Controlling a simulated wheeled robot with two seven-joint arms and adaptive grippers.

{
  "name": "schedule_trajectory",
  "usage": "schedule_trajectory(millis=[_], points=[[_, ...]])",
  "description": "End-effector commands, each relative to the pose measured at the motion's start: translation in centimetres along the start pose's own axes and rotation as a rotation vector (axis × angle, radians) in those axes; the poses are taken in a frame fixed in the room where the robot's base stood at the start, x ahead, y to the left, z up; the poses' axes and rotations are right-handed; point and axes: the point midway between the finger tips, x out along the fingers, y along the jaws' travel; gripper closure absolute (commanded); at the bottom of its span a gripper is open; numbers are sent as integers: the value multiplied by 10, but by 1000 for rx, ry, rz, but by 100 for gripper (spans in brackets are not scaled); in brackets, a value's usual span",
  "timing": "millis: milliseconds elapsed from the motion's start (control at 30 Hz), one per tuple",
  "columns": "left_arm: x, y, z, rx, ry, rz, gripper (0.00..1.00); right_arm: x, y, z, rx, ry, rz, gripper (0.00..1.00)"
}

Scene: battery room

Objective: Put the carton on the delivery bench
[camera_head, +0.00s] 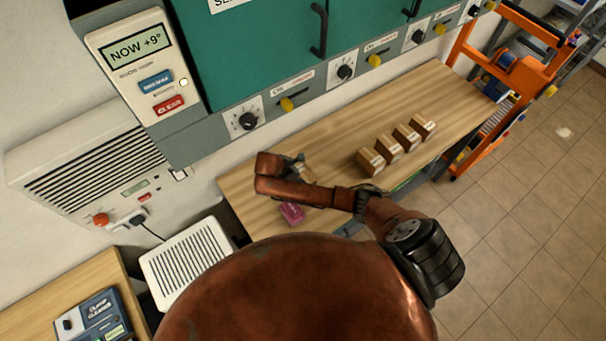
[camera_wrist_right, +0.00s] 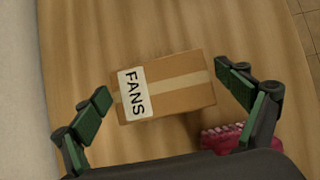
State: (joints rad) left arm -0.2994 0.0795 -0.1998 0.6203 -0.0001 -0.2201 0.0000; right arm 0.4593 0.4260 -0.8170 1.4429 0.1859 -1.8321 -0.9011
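A small brown carton (camera_wrist_right: 175,88) with a white FANS label lies between the two fingers of my right gripper (camera_wrist_right: 164,78) in the right wrist view. The fingers are apart, one near each end of the carton; narrow gaps seem to show, and contact is not clear. In the head view my right gripper (camera_head: 302,160) is low over the wooden bench (camera_head: 330,135), and the carton (camera_head: 306,173) is mostly hidden behind my arm. My left gripper is out of view. Which surface is the delivery bench is not marked.
Several similar cartons (camera_head: 390,150) stand in a row further right on the bench. A pink object (camera_head: 292,213) lies near the carton. Teal cabinets with knobs (camera_head: 345,72) overhang the bench's back. An orange cart (camera_head: 510,65) stands at its right end. Another wooden surface (camera_head: 45,315) is lower left.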

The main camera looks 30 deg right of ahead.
Motion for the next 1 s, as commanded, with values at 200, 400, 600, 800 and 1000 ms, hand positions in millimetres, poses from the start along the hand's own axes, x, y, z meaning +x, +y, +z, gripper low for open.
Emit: schedule_trajectory(millis=[200,400,600,800,1000], points=[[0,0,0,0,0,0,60,0,0,0,0,0,0,3],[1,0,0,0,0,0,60,-5,1,0,0,1,2,3],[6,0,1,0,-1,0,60,-37,2,-1,0,3,5,3],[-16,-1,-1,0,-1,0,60,-86,0,4,-1,0,0,3],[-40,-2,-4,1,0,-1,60,-109,1,4,-1,0,0,3]])
